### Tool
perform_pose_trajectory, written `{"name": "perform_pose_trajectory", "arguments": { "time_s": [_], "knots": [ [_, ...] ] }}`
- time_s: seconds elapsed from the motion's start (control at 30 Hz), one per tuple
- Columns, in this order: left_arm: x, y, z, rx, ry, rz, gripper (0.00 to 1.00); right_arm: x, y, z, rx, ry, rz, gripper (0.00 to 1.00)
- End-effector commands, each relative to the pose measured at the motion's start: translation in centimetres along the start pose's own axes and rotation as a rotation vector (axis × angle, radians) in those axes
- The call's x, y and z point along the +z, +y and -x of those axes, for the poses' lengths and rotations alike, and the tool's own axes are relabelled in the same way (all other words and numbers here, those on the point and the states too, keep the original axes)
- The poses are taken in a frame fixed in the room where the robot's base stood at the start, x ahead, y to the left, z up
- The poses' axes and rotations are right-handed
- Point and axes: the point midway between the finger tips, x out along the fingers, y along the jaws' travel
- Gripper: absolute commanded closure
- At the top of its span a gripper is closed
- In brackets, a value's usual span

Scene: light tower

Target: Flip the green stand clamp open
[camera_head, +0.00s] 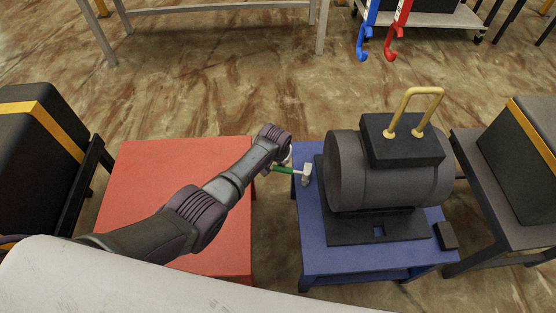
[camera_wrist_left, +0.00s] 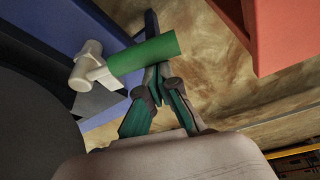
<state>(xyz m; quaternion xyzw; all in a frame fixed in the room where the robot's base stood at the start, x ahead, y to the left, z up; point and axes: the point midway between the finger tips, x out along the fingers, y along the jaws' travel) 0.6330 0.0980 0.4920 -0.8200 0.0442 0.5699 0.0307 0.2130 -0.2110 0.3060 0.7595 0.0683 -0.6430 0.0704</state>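The green stand clamp handle (camera_head: 284,170) juts left from a pale clamp body (camera_head: 307,174) at the left edge of the blue table, beside the dark grey cylinder. In the left wrist view the green handle (camera_wrist_left: 145,54) is a short green bar fixed to the pale body (camera_wrist_left: 90,66). My left gripper (camera_head: 282,158) is right at the handle. In the wrist view its fingers (camera_wrist_left: 157,82) come close together, and the handle crosses in front of their tips. The handle hides the tips, so I cannot tell if they grip it. My right gripper is not in view.
The dark grey cylinder (camera_head: 350,180) with a yellow-handled box (camera_head: 402,140) stands on the blue table (camera_head: 312,250). A small dark block (camera_head: 446,236) lies at its right edge. A bare red table (camera_head: 145,175) is under my left arm, with a gap between the tables.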

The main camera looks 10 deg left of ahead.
Motion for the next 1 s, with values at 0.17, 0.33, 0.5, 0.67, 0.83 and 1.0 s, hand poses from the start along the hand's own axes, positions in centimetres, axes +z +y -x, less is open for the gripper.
{"name": "perform_pose_trajectory", "arguments": {
  "time_s": [0.17,0.33,0.5,0.67,0.83,1.0],
  "knots": [
    [0.3,0.1,-0.1,0.000,-0.007,-0.001,1.00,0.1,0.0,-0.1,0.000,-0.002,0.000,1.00],
    [0.4,0.1,-0.1,0.000,-0.009,-0.002,1.00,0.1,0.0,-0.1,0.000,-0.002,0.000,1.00],
    [0.4,0.1,-0.1,0.000,-0.011,-0.001,1.00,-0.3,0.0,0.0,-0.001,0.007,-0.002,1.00],
    [0.5,0.1,0.8,0.001,-0.011,-0.001,1.00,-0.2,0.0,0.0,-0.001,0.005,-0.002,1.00],
    [0.4,0.1,2.8,0.001,-0.007,-0.001,1.00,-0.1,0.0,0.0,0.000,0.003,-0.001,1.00],
    [0.1,0.1,5.6,0.002,-0.002,-0.002,1.00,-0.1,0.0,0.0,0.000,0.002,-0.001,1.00]
  ]
}}
